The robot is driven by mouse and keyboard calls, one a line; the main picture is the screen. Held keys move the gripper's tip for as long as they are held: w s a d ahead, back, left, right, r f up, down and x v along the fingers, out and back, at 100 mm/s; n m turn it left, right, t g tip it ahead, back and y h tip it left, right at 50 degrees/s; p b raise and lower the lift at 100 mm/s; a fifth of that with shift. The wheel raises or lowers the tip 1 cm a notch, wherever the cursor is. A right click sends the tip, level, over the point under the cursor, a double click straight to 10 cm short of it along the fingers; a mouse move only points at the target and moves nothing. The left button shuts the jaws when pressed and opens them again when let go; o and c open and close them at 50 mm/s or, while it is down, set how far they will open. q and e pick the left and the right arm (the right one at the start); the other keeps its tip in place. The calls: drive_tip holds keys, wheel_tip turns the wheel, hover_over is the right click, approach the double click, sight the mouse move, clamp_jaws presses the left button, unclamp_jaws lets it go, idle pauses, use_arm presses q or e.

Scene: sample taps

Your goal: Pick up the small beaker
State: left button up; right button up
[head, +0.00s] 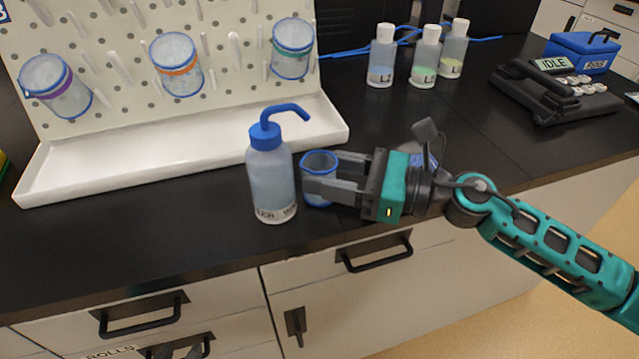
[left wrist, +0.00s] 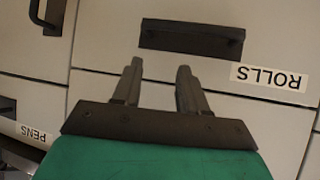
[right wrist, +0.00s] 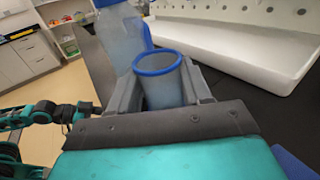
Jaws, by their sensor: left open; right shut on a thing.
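The small beaker, clear with a blue rim (head: 319,165), stands upright on the black bench near its front edge. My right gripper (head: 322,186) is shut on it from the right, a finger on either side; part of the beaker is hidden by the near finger. The right wrist view shows the beaker (right wrist: 163,88) between the fingers (right wrist: 160,92). Whether it touches the bench is hard to tell. My left gripper (left wrist: 155,85) is open and empty in front of the drawers; only its fingertips show at the bottom of the head view.
A wash bottle with a blue cap (head: 270,170) stands just left of the beaker. A white drip tray (head: 180,150) and a pegboard with several beakers are behind. Three small bottles (head: 425,60) stand further back. The bench between them and my right gripper is mostly clear.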

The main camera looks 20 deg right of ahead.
sight(330, 154)
drive_tip(key=shift+c, duration=1.4)
drive_tip(key=shift+r, duration=0.15)
drive_tip(key=shift+r+p, duration=0.6)
drive_tip(key=shift+r, duration=1)
drive_tip(key=shift+s+d+f, duration=0.15)
drive_tip(key=shift+d, duration=0.15)
drive_tip(key=b+v, duration=0.1)
drive_tip(key=v, duration=0.1)
drive_tip(key=shift+s+d+b, duration=0.15)
drive_tip(key=shift+d+b, duration=0.15)
drive_tip(key=shift+b, duration=0.1)
drive_tip(key=shift+b+v, duration=0.5)
drive_tip(key=shift+v, duration=3.45)
use_arm(q)
drive_tip(key=shift+d+f, duration=0.4)
drive_tip(key=shift+f, duration=0.05)
use_arm(e)
drive_tip(key=v, duration=0.6)
drive_tip(key=shift+s+d, duration=0.15)
drive_tip(key=shift+d, duration=0.2)
